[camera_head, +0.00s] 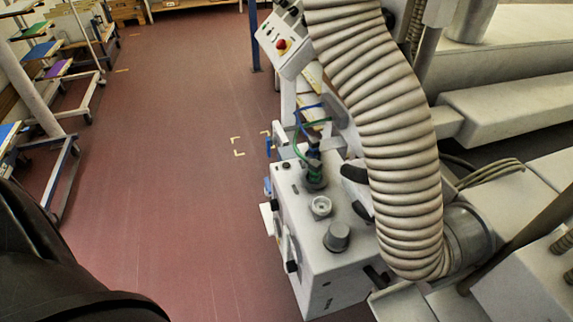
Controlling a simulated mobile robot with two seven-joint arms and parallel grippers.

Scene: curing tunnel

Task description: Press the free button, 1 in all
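A tilted light-grey control panel (294,58) stands at the top centre, left of a large ribbed hose. It carries a red mushroom-shaped button (282,44) and a few smaller controls that are too small to tell apart. No button marked as the free button can be made out. Below stands a grey box (325,262) with a round dark-grey knob (337,236) and a smaller light round fitting (321,207) on top. Neither of my grippers is in view.
The ribbed hose (385,130) hides part of the machine. Blue and green tubes run to the box. Wheeled racks with coloured shelves (42,50) stand at the left. The red floor (180,150) between them is clear. A blue post (253,40) stands behind the panel.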

